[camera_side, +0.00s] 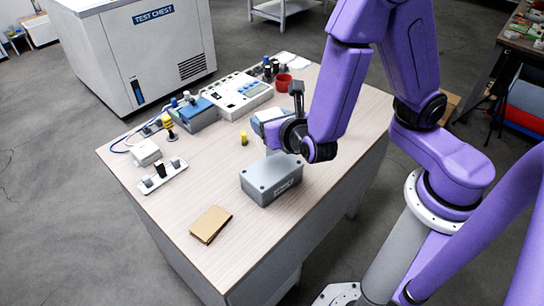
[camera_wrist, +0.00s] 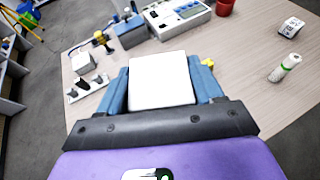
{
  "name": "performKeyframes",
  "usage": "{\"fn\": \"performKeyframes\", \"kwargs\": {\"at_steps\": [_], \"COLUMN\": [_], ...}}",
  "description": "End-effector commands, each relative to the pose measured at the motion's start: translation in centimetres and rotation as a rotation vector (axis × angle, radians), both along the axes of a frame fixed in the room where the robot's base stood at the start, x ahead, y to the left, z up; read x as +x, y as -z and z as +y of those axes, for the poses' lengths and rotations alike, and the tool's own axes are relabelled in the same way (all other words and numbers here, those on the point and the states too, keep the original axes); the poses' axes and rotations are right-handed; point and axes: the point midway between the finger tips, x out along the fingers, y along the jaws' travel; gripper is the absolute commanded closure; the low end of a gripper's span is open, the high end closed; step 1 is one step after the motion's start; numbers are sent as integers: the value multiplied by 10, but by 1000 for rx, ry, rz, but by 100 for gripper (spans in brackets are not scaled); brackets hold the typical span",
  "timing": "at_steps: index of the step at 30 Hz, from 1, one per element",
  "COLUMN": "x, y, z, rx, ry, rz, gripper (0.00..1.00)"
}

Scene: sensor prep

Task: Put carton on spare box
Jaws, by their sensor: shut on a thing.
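My gripper (camera_wrist: 163,88) is shut on a white block-shaped carton (camera_wrist: 162,78), with a blue finger on each side of it. In the side view my gripper (camera_side: 276,128) holds the carton (camera_side: 264,116) over the table, behind and above a grey lidded box (camera_side: 268,181). This grey box, which I take as the spare box, has a label on its front and stands near the middle of the table. The carton appears apart from the box. My arm partly covers the carton in the side view. The grey box is hidden in the wrist view.
A brown flat packet (camera_side: 211,225) lies near the front of the table. A small yellow item (camera_side: 244,138) stands left of the carton. A white meter (camera_side: 238,94), a blue-grey box (camera_side: 197,114) and a red cup (camera_side: 283,82) stand at the back.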

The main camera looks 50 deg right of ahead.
Motion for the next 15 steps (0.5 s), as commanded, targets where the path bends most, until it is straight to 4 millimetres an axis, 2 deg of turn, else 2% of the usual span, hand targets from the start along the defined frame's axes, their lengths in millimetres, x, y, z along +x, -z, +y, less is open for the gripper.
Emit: {"fn": "performKeyframes", "kwargs": {"at_steps": [6, 15], "x": [0, 0], "y": [26, 43], "z": [-1, -1], "rx": [-4, -2], "ry": [2, 2], "rz": [1, 1], "gripper": [66, 66]}}
